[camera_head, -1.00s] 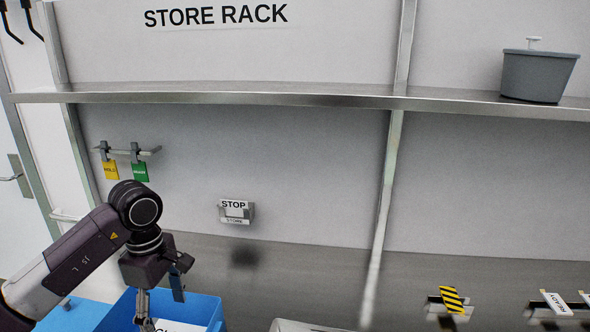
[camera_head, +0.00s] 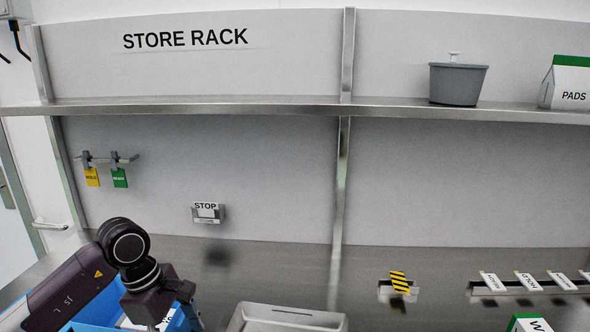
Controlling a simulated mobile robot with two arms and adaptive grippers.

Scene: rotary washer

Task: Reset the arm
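My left arm comes in from the lower left, dark grey with a black wrist joint. My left gripper (camera_head: 176,318) hangs at the bottom edge, over or in front of a blue bin (camera_head: 92,318). Its fingertips are cut off or hidden, so I cannot tell whether it is open or holds anything. My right arm and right gripper do not show.
A metal shelf (camera_head: 250,107) spans the wall, with a grey tub (camera_head: 457,84) and a PADS box (camera_head: 568,84) on it. A STOP holder (camera_head: 207,213) and hanging yellow (camera_head: 91,177) and green (camera_head: 119,178) tags are on the wall. A pale tray (camera_head: 290,318) stands at bottom centre.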

